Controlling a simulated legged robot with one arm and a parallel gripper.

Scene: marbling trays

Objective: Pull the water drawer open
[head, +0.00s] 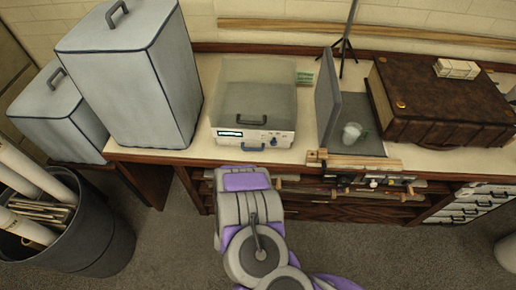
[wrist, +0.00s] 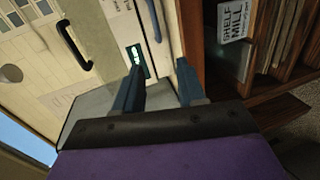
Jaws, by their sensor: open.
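The water drawer appears to be the low front part of a grey-and-white machine (head: 252,100) on the counter. A blue handle (head: 254,148) sits low on its front, and the handle also shows in the wrist view (wrist: 152,18). A small lit display (head: 230,133) is up and left of the handle, seen close in the wrist view (wrist: 137,60). My gripper (wrist: 158,66) is open and empty, its fingers pointing at the machine's lower front. The handle lies beyond the fingertips, not between them. In the head view my arm hides the fingers.
Covered grey boxes (head: 130,80) stand left of the machine. A grey panel (head: 327,100), a cup (head: 352,133) and a brown case (head: 440,100) are to the right. Wooden shelves (wrist: 275,50) lie below the counter edge. A dark bin (head: 85,240) stands at lower left.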

